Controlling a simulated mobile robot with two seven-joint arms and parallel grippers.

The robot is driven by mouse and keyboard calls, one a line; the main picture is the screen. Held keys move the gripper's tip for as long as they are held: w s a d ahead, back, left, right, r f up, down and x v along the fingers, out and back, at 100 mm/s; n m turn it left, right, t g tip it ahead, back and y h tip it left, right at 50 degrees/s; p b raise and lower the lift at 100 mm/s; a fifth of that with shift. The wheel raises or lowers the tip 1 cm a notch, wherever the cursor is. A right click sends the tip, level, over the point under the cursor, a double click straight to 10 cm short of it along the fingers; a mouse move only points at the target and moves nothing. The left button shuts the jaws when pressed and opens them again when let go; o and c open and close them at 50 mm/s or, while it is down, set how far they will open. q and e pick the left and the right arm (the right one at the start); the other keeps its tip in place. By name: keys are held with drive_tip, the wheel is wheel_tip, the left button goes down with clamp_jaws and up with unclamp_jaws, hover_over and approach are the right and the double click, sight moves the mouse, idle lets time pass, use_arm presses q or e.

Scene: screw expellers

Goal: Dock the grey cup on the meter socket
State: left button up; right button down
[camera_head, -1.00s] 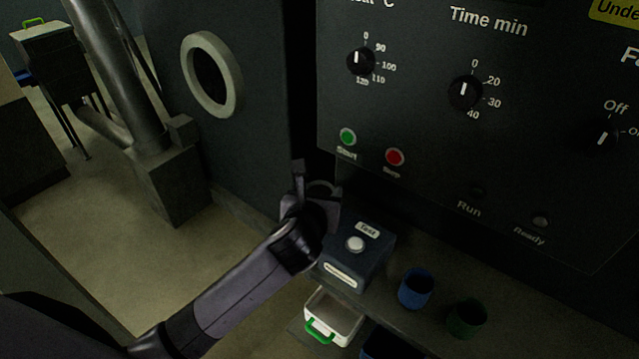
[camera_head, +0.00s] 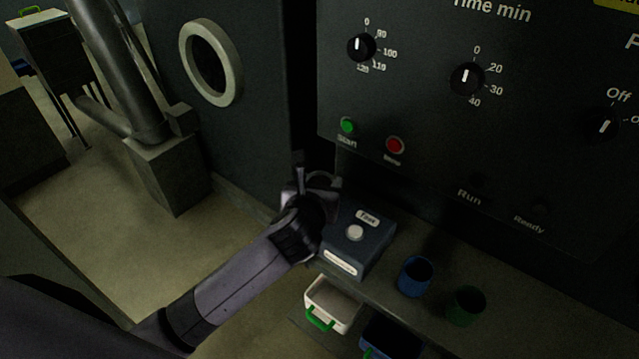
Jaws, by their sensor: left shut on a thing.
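My left gripper (camera_head: 312,182) is at the centre of the view, just behind and left of the dark blue meter box (camera_head: 372,240). It is shut on a greyish round-rimmed thing, which looks like the grey cup (camera_head: 323,182); the gripper and wrist hide most of it. The meter box stands on the shelf and has a label and a pale round button (camera_head: 355,233) on top. My right gripper is not in view.
A blue cup (camera_head: 415,277) and a green cup (camera_head: 466,306) stand on the shelf (camera_head: 520,305) right of the box. Below are a white bin (camera_head: 332,305) and a blue bin (camera_head: 392,338) with green handles. The dark control panel (camera_head: 420,110) rises behind.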

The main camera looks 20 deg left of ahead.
use_arm(q)
drive_tip(key=shift+f, duration=0.65)
idle(0.6)
drive_tip(key=o, duration=0.9)
drive_tip(key=shift+c, duration=0.2)
drive_tip(key=shift+v, duration=1.55)
drive_tip(key=v, duration=0.8)
